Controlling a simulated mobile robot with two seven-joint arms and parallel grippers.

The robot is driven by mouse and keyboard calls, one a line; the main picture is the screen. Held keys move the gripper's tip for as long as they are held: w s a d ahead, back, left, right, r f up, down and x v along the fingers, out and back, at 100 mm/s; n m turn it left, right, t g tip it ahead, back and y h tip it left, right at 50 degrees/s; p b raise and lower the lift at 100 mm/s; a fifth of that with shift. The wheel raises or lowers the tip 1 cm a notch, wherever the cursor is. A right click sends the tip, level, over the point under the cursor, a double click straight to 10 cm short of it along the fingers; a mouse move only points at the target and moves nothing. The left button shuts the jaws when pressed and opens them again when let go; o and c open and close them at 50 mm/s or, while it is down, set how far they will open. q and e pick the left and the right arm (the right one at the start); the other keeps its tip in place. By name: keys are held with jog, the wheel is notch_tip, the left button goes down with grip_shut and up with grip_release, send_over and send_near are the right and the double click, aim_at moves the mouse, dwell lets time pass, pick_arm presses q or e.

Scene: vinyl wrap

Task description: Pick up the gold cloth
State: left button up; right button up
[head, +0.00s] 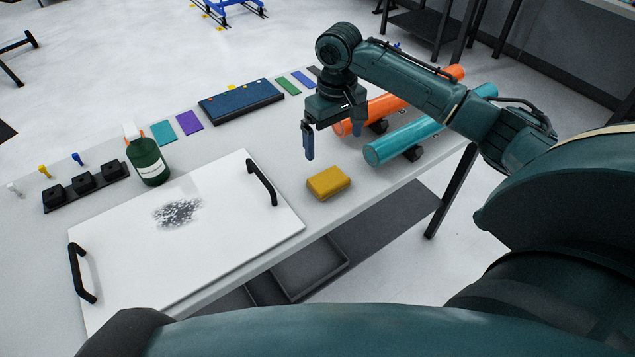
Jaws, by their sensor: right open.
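The gold cloth (328,183) is a small yellow block-like folded pad. It lies on the light table right of the white board, near the table's front edge. My right gripper (333,143) is open and empty, pointing down. It hangs above and a little behind the cloth, apart from it. My left gripper does not show in the head view.
A white board (225,225) with two black handles and a dark smudge lies left of the cloth. A green bottle (149,162) stands behind it. Orange (400,103) and teal (425,130) rolls lie on holders at the right. A dark blue case (241,101) lies at the back.

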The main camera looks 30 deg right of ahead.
send_over(328, 179)
jog(key=f, duration=0.7)
jog(key=shift+s+d+f, duration=0.1)
jog(key=shift+s+d, duration=0.2)
jog(key=shift+d, duration=0.1)
jog(key=f, duration=0.4)
jog(key=shift+w+a+f, duration=0.3)
jog(key=shift+w, duration=0.05)
jog(key=shift+f, duration=0.55)
jog(key=shift+c, duration=0.6)
jog(key=c, duration=0.8)
